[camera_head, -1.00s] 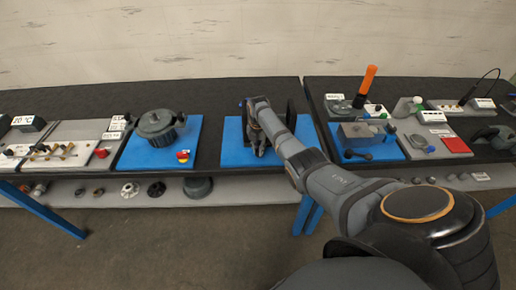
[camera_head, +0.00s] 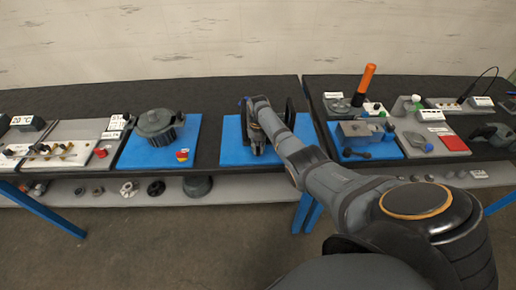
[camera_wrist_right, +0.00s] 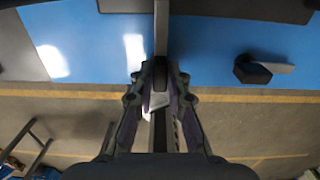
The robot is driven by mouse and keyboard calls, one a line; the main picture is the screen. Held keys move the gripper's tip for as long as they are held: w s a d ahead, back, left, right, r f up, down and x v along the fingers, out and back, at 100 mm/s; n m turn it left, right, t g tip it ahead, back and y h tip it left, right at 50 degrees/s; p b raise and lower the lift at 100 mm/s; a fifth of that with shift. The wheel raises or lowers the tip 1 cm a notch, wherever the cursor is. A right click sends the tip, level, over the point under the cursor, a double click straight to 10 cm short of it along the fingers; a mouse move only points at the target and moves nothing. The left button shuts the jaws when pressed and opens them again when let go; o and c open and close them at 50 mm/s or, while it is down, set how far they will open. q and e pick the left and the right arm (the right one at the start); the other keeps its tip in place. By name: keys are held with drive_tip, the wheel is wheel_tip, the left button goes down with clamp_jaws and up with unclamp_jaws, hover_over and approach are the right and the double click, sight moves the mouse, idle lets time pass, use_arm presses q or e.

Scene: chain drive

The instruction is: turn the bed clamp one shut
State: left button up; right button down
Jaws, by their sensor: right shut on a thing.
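My right gripper (camera_head: 256,148) is over the middle blue board (camera_head: 231,155), near its front edge. In the right wrist view my right gripper (camera_wrist_right: 160,72) is shut on a narrow grey clamp lever (camera_wrist_right: 158,101); its fingers hide most of it. A grey bar (camera_wrist_right: 161,28) runs over the blue board behind the fingertips. A dark hexagonal clamp with a pale lever (camera_wrist_right: 262,69) sits apart at the right on the board's edge. I cannot tell from labels which clamp is number one. My left gripper is out of view.
A dark pot-like housing (camera_head: 157,125) stands on the blue board to the left. A vise-like block (camera_head: 360,131) and an orange handle (camera_head: 364,84) stand to the right. A lower shelf (camera_head: 120,193) holds several parts. The floor in front is clear.

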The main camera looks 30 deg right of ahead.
sight(258, 149)
idle(0.3)
drive_tip(key=c, duration=1.3)
unclamp_jaws()
wheel_tip(258, 149, up, 12)
